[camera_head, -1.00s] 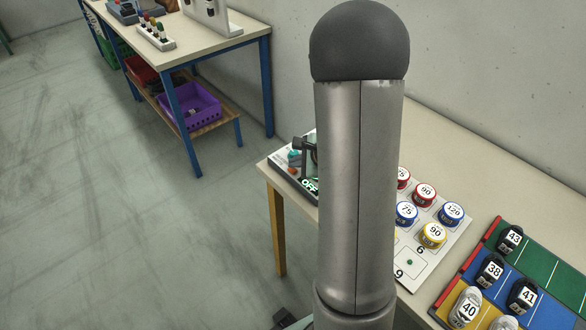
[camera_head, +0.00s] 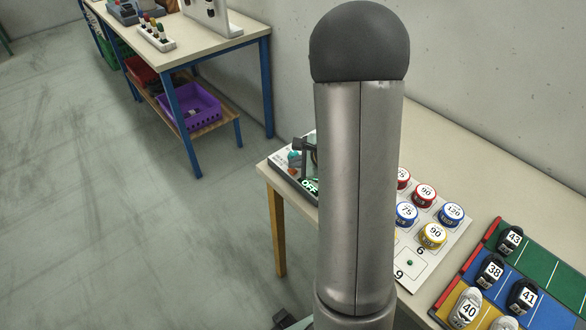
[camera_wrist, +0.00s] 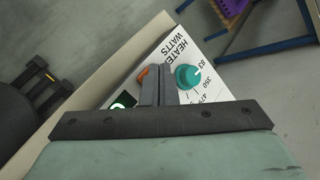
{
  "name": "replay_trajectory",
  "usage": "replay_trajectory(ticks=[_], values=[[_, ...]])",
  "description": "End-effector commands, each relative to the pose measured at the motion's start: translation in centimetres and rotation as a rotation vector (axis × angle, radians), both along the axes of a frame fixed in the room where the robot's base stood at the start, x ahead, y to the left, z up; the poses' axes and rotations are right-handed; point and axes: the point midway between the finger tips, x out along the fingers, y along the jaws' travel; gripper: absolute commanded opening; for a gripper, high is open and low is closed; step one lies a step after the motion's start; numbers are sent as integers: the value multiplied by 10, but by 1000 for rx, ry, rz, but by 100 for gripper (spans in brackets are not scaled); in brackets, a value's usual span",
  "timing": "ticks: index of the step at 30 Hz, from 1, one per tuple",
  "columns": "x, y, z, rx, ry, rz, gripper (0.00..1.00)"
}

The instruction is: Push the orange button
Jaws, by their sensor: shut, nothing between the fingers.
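The orange button (camera_wrist: 142,76) shows in the wrist view as a small orange piece just left of my fingers, partly hidden by them. It is on a white panel (camera_wrist: 170,50) printed "HEATER WATTS". My gripper (camera_wrist: 158,70) is shut and empty, with its fingertips over the panel between the orange piece and a teal knob (camera_wrist: 188,77). I cannot tell whether the fingers touch the button.
A lit green display (camera_wrist: 122,100) sits on the panel near the fingers; it reads "OFF" in the head view. Numbered colored tins (camera_head: 432,235) stand on a white board right of my arm. Shoes on a colored mat (camera_head: 535,255) are farther right. A second table (camera_head: 205,45) stands behind.

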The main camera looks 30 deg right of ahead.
Motion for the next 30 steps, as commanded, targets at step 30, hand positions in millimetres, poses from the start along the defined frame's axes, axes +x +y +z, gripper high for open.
replay_trajectory(ticks=[30], values=[[0,0,-10,0,-1,-1,0]])
